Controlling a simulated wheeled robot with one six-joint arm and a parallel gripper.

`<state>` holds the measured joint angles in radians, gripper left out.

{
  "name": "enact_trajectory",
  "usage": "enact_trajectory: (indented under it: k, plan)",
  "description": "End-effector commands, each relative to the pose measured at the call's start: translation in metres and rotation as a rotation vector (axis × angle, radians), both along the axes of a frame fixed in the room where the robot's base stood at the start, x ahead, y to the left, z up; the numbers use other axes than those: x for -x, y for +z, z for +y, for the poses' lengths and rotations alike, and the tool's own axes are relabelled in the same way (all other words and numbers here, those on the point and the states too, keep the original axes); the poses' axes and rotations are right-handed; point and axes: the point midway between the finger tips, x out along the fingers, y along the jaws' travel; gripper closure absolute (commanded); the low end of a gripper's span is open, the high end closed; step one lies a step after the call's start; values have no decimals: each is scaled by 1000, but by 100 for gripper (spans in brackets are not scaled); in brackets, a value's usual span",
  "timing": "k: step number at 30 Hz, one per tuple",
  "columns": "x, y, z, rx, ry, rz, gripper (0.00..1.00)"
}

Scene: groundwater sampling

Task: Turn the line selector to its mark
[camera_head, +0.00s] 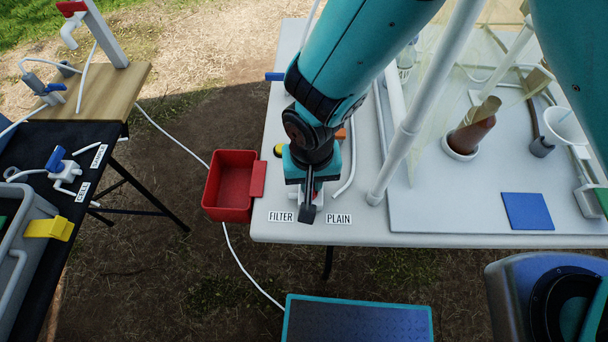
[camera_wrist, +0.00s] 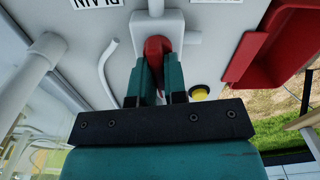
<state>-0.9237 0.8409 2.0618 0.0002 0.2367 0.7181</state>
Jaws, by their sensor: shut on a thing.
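The line selector is a white valve body (camera_wrist: 174,26) with a red handle (camera_wrist: 157,47), seen in the wrist view. It sits near the front left corner of the white table. My gripper (camera_head: 309,196) reaches down over it in the head view and hides most of it. In the wrist view my gripper (camera_wrist: 160,82) has its two fingers closed on either side of the red handle. The FILTER label (camera_head: 281,217) and the PLAIN label (camera_head: 339,219) lie on the table in front of the selector, to its left and right.
A red open bin (camera_head: 230,212) hangs at the table's left edge. A yellow round part (camera_wrist: 200,93) is close beside my gripper. A white post (camera_head: 398,160) and a tray with a blue square (camera_head: 527,211) stand to the right. A black table with other valves is at left.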

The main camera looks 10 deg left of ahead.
Motion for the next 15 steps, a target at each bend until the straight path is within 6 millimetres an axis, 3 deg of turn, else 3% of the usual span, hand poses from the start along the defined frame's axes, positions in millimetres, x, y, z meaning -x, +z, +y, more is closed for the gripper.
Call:
enact_trajectory:
  k: [15]
  plan:
    - [9,0,4,5,909,8,100]
